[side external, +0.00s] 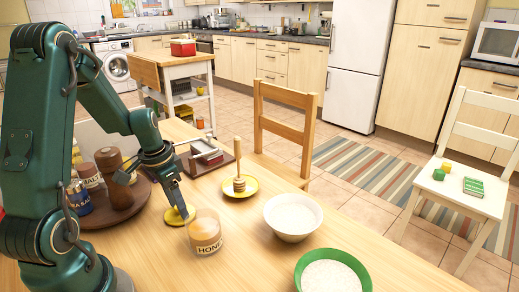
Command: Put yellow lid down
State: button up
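The yellow lid (176,217) is a small round disc behind and left of the glass honey jar (206,236). It looks low over the wooden table, and I cannot tell whether it rests on it. My gripper (182,212) points down with its fingertips at the lid, overlapping its middle. The fingers are seen nearly edge-on, so whether they are shut on the lid is unclear.
To the right are a white bowl (293,222) and a green bowl (312,262). A dark round tray (147,199) with spice containers is left. Bare table (245,262) lies in front.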

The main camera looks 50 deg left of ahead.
aim_at(173, 216)
notch_tip(173, 216, up, 11)
jog(key=s, duration=0.2)
jog(key=s+d+r+t, duration=0.1)
jog(key=s+d+t, duration=0.1)
jog(key=d, duration=0.6)
jog(key=s+d+r+t, duration=0.1)
jog(key=s+d+r, duration=0.1)
jog(key=d, duration=0.7)
jog(key=shift+s+r+t, duration=0.15)
jog(key=shift+s+t, duration=0.25)
jog(key=shift+s, duration=0.15)
